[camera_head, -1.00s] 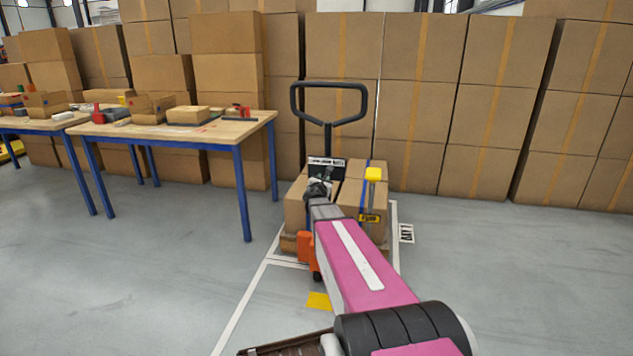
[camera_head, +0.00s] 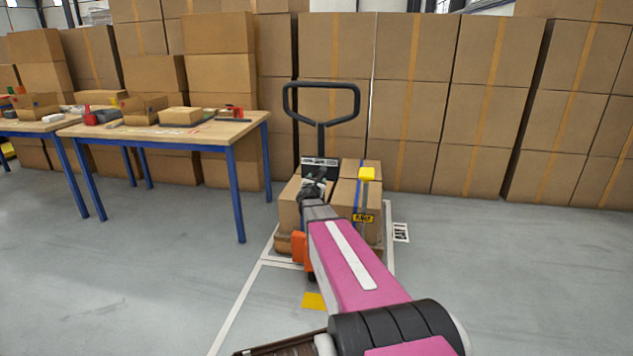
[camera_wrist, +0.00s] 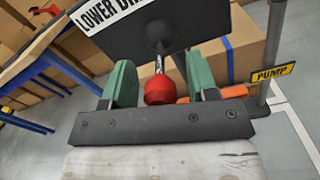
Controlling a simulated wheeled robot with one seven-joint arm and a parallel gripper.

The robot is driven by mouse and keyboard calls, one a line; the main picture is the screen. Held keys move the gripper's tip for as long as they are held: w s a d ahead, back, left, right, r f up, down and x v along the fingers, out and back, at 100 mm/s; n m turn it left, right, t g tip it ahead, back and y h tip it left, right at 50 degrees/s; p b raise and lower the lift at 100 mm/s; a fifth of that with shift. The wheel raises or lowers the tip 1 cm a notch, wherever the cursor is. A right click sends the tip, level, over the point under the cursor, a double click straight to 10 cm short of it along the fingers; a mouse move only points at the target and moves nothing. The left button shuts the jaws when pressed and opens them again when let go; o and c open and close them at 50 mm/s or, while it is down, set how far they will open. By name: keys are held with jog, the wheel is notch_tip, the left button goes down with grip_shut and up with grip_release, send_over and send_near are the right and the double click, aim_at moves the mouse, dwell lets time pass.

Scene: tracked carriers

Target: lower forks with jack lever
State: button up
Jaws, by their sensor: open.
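The jack lever shows in the wrist view as a short metal rod with a red ball knob (camera_wrist: 165,88), coming out of a black plate (camera_wrist: 150,30) whose label begins "LOWER". My gripper (camera_wrist: 160,78) is open, with one green finger on each side of the knob. A gap shows beside the knob on both sides. In the head view my gripper (camera_head: 316,187) is in front of the plate on the pallet jack, below its black loop handle (camera_head: 320,122). The jack's orange part (camera_head: 301,250) shows left of my arm. The forks are hidden by the load and my arm.
Cardboard boxes (camera_head: 346,196) sit on the jack's pallet. A yellow-topped pump post (camera_head: 367,173) with a PUMP sign stands right of my gripper. A blue-legged workbench (camera_head: 248,130) is at left, stacked boxes (camera_head: 410,110) line the back, and floor is clear at right.

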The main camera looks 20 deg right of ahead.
jog(key=v, duration=1)
jog(key=shift+s, duration=0.1)
